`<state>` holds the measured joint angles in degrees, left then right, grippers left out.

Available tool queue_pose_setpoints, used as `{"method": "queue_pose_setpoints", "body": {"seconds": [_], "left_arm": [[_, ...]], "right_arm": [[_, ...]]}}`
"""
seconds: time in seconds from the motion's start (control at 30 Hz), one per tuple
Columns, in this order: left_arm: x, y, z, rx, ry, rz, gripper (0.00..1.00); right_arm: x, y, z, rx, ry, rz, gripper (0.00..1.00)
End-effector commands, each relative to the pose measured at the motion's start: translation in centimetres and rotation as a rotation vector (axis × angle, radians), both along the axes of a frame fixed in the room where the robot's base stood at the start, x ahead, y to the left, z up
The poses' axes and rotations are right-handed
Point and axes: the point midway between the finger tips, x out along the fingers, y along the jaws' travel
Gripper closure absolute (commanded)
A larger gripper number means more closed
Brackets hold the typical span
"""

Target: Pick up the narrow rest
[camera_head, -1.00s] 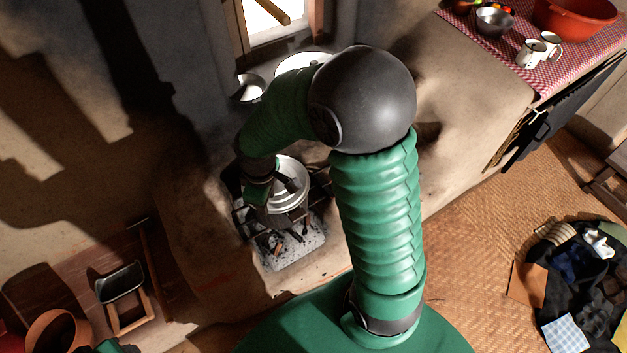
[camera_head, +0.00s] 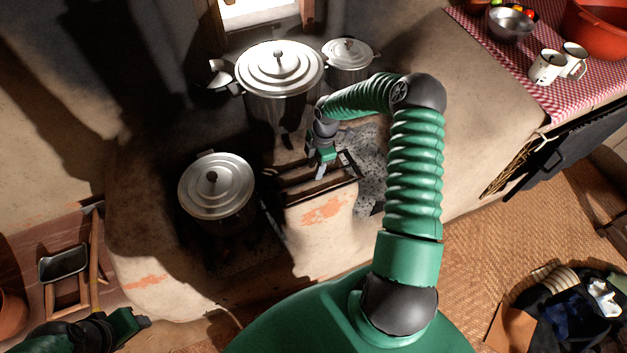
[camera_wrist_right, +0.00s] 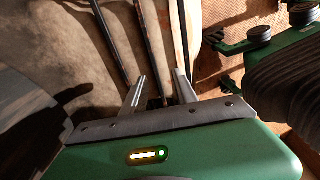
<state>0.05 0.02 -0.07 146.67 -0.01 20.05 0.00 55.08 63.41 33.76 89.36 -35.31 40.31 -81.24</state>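The narrow rest (camera_head: 340,183), a pair of dark thin bars, lies on the pale hearth block right of the nearer lidded pot (camera_head: 216,190). My right gripper (camera_head: 321,171) is over its bars, pointing down. In the right wrist view, the right gripper (camera_wrist_right: 160,88) has its two fingers apart. One dark bar of the rest (camera_wrist_right: 147,40) runs down between them, and another bar lies left of the fingers. I cannot tell whether the fingers touch the bar. My left gripper (camera_head: 130,321) is at the lower left, away from the hearth; its fingers are not clear.
A large lidded pot (camera_head: 278,100) and a smaller one (camera_head: 348,66) stand behind the rest. Grey ash (camera_head: 371,165) lies right of it. A checked cloth (camera_head: 500,48) with two mugs and bowls is at upper right. A small chair (camera_head: 65,266) is at lower left.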

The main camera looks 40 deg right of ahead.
Motion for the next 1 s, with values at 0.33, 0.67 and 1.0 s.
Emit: {"method": "queue_pose_setpoints", "body": {"seconds": [0.33,0.67,1.0], "left_arm": [[0.0,-0.1,-1.3,0.0,0.0,-0.003,0.51],[0.0,-0.1,-1.3,0.0,0.0,-0.001,0.51],[0.0,-0.1,-1.3,-0.001,0.0,-0.002,0.51]], "right_arm": [[0.7,-0.3,-5.4,0.007,0.002,-0.006,0.65],[0.7,-0.2,-5.4,0.005,0.002,-0.004,0.84],[0.6,-0.4,-5.4,0.006,0.001,-0.005,1.0]]}}
